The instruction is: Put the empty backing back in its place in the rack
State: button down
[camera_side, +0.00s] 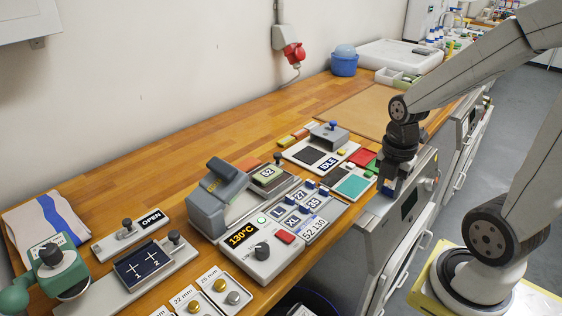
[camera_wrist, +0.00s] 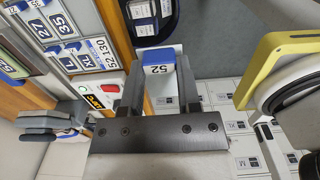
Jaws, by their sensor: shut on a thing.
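The piece sits between the two dark fingers. In the side view my gripper (camera_side: 392,180) hangs at the bench's front edge, and a bit of blue shows at its tips. I cannot tell whether this piece is the empty backing. A grey rack (camera_side: 313,222) with several blue-and-white tags, marked L, XL, 27, 35 and others, lies on the bench left of my gripper. It also shows at the upper left in the wrist view (camera_wrist: 52,44).
A controller (camera_side: 262,268) reading 130°C and a grey press (camera_side: 214,205) stand left of the rack. A white board (camera_side: 293,153) with coloured pieces lies behind it. In the wrist view, a dark bin (camera_wrist: 172,34) holds blue-and-white pieces. White boxes (camera_wrist: 240,145) lie below.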

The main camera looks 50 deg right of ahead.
jog(key=shift+w, duration=0.1)
jog(key=w+d+f, duration=0.3)
jog(key=w+f, duration=0.1)
jog(key=w, duration=0.5)
send_over(338, 205)
jog(key=shift+s+f, duration=0.2)
jog(key=shift+f, duration=2.45)
jog(key=shift+w+f, duration=0.25)
jog(key=shift+f, duration=1.6)
jog(key=shift+f, duration=0.15)
jog(key=c, duration=0.6)
grip_release()
